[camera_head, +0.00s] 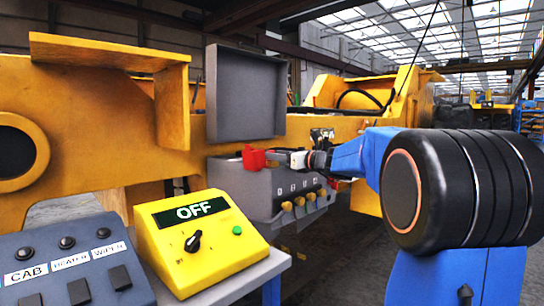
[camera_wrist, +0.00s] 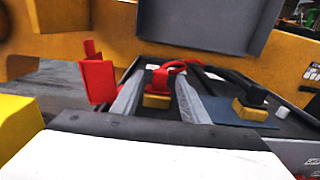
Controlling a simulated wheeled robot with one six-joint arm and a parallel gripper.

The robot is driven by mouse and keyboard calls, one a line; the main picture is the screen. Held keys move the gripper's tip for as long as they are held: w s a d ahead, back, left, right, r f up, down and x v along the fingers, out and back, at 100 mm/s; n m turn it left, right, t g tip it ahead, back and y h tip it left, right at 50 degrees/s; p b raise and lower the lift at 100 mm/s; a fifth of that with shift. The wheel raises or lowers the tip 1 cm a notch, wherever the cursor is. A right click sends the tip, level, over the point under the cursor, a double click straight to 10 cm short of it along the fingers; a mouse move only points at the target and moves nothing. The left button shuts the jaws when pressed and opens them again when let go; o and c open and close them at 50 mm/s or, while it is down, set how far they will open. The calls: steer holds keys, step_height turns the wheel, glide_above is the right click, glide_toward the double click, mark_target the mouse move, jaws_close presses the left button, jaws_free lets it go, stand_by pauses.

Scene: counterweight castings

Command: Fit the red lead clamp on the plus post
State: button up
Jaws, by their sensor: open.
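The red lead clamp (camera_wrist: 160,79), with a red lead curving right, sits over a yellow block (camera_wrist: 157,101) in the wrist view. I cannot tell whether it is seated on a post. My gripper (camera_wrist: 158,88) is open, its two grey fingers on either side of the clamp and block. Contact cannot be judged. In the head view my gripper (camera_head: 284,157) is over the top of the grey battery box (camera_head: 262,186), and the clamp cannot be clearly made out. The plus post is not distinguishable. A black clamp (camera_wrist: 251,94) sits over another yellow block to the right.
A red upright plate (camera_wrist: 100,81) stands left of my fingers; a red piece (camera_head: 254,158) also shows in the head view. A raised grey lid (camera_head: 246,95) is behind the box. A yellow panel reading OFF (camera_head: 203,240) and a grey switch panel (camera_head: 70,272) are in front.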

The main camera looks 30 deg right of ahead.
steer(key=v, duration=1.4)
steer(key=shift+s, duration=0.15)
steer(key=shift+s+d, duration=0.1)
